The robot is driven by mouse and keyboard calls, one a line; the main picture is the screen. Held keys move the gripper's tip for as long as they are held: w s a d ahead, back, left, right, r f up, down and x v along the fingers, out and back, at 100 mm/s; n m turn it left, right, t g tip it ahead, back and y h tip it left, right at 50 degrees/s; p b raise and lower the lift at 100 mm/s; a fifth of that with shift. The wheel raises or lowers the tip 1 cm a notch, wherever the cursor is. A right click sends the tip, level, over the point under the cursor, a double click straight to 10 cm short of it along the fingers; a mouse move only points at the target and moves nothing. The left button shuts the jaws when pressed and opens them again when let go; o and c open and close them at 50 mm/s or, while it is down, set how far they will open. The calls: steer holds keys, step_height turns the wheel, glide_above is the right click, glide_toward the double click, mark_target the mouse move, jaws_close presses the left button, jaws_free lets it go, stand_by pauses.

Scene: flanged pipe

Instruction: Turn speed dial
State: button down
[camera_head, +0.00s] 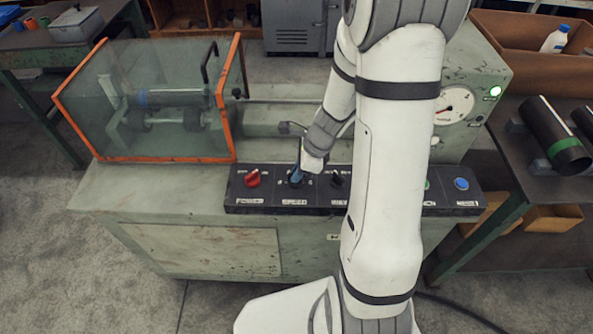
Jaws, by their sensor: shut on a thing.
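The black control panel (273,201) runs along the front of a green machine. The speed dial (294,179) is the dark knob above the "SPEED" label, second from the left. My gripper (298,174) is at the speed dial, coming down from the upper right, and is shut on it. The gripper tip hides part of the knob, so the exact pointer direction is hard to tell. My white arm crosses the picture and hides part of the panel.
A red power knob (252,177) sits left of the speed dial, and a black knob (337,180) sits to its right. A blue button (461,184) is at the panel's right end. An orange-framed clear guard (236,100) stands behind on the left.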

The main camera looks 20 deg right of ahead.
steer(key=shift+w+r, duration=0.15)
steer(key=shift+w, duration=0.05)
steer(key=c, duration=1.5)
jaws_free()
steer(key=shift+s, duration=0.1)
steer(key=p+v, duration=0.1)
steer(key=v, duration=0.6)
steer(key=shift+s+d+r, duration=0.1)
steer(key=shift+r, duration=0.2)
steer(key=shift+r, duration=0.1)
steer(key=s+a+r+n+h, duration=0.1)
steer(key=s+r+n, duration=0.3)
steer(key=n, duration=0.3)
steer(key=s+a+r+n+t+h, duration=0.1)
steer(key=s+r+n+h, duration=0.1)
steer(key=s+r+n, duration=0.3)
steer(key=s+a+r+n+h, duration=0.1)
steer(key=s+r+n, duration=0.3)
steer(key=n, duration=0.5)
steer(key=shift+s+a+r+n+t, duration=0.25)
steer(key=shift+a+r+n+t, duration=0.05)
steer(key=shift+a+r+n, duration=0.1)
